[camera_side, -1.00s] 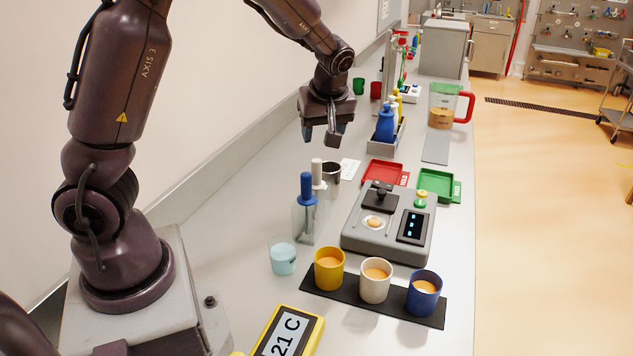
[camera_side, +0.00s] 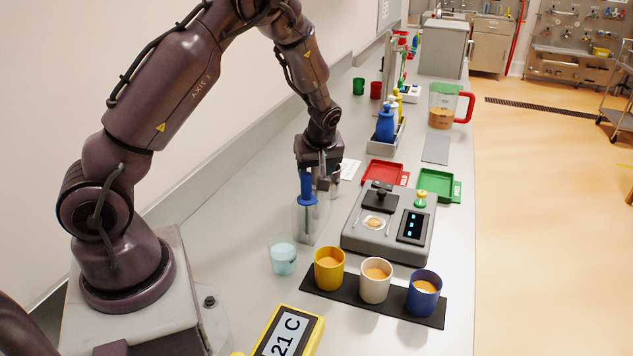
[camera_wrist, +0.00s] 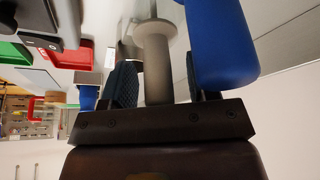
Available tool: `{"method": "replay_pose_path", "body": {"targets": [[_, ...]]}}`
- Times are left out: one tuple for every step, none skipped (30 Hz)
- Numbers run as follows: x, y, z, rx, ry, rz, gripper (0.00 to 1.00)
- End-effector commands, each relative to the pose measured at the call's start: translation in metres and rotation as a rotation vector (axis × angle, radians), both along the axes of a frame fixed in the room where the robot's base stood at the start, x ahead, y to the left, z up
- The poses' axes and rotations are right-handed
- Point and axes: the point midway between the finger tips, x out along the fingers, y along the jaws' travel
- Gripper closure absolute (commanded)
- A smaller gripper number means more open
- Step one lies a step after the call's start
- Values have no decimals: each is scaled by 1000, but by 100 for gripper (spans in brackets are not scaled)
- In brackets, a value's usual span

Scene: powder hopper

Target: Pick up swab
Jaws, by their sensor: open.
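A clear holder (camera_side: 305,226) on the bench holds two upright handled tools, one with a blue handle (camera_side: 307,189) and one with a pale grey handle; I cannot tell for certain which is the swab. My gripper (camera_side: 322,182) is low over the holder and hides the grey handle in the side view. In the wrist view my open gripper (camera_wrist: 157,72) has the grey handle (camera_wrist: 157,62) between its fingers, with no clear grip on it. The blue handle (camera_wrist: 221,45) stands just outside the right finger, very close to it.
A light-blue cup (camera_side: 283,256) stands in front of the holder. Yellow (camera_side: 329,270), white (camera_side: 375,283) and blue (camera_side: 424,294) cups stand on a black mat. A grey device (camera_side: 388,240) is to the right, with red (camera_side: 382,172) and green (camera_side: 434,183) trays behind it.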

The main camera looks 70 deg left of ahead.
Motion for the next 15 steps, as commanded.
{"method": "replay_pose_path", "body": {"targets": [[0, 0, -1, 0, -1, 0, 46], [0, 0, -1, 0, -1, 0, 46], [0, 0, 0, 0, -1, 0, 46], [0, 0, 0, 0, -1, 0, 46], [0, 0, 0, 0, -1, 0, 46], [0, 0, 0, 0, -1, 0, 51], [0, 0, 0, 0, -1, 0, 57], [0, 0, 0, 0, -1, 0, 64], [0, 0, 0, 0, -1, 0, 74], [0, 0, 0, 0, 0, 0, 80], [0, 0, 0, 0, 0, 0, 87], [0, 0, 0, 0, 0, 0, 93], [0, 0, 0, 0, 0, 0, 93], [0, 0, 0, 0, 0, 0, 93], [0, 0, 0, 0, -1, 0, 93]]}}
